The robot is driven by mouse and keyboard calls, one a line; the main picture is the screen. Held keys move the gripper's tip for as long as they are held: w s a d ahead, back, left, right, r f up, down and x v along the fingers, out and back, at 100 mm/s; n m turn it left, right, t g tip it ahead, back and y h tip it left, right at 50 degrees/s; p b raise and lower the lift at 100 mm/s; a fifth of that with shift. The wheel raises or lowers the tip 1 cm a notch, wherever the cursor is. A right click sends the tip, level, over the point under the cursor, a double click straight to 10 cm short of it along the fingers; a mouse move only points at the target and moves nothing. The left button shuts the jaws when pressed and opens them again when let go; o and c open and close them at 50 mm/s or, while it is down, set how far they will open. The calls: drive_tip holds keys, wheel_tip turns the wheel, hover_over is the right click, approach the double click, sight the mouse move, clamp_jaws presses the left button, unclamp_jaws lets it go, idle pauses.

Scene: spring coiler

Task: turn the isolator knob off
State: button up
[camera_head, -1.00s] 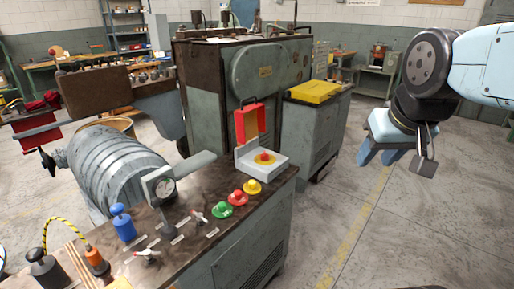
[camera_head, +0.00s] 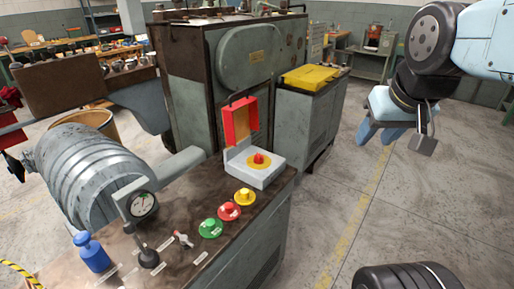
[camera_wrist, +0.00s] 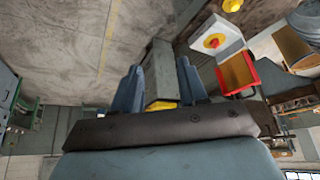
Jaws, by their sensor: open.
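Which control is the isolator knob I cannot tell; the labels on the console (camera_head: 262,217) are too small to read. On its top are a small pale-handled switch (camera_head: 183,239), a black knob (camera_head: 147,257) and a blue knob (camera_head: 92,252). Green (camera_head: 210,228), red (camera_head: 229,211) and yellow (camera_head: 244,197) buttons run along the right edge. My gripper (camera_head: 381,136) is open and empty, in the air right of the console and apart from it. Its two blue fingers also show in the wrist view (camera_wrist: 158,84).
A white box (camera_head: 264,175) with a red button and raised red lid (camera_head: 236,124) stands at the console's far corner; it also shows in the wrist view (camera_wrist: 218,43). A grey coil drum (camera_head: 85,180) and gauge (camera_head: 142,204) are left. Open floor (camera_head: 345,205) lies right.

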drive_tip(key=o, duration=0.3)
drive_tip(key=shift+w+r, duration=0.1)
drive_tip(key=shift+w, duration=0.1)
drive_tip(key=shift+o, duration=0.8)
drive_tip(key=w+a+r+n+g, duration=0.1)
drive_tip(key=w+a, duration=0.1)
drive_tip(key=w, duration=0.7)
drive_tip(key=shift+a+n, duration=0.3)
drive_tip(key=shift+a, duration=0.05)
drive_tip(key=n+g, duration=0.4)
drive_tip(key=g, duration=0.1)
hover_over(259, 158)
drive_tip(key=w, duration=0.2)
wheel_tip(259, 158, down, 17)
wheel_tip(259, 158, down, 13)
drive_tip(key=shift+f, duration=0.15)
drive_tip(key=c, duration=1)
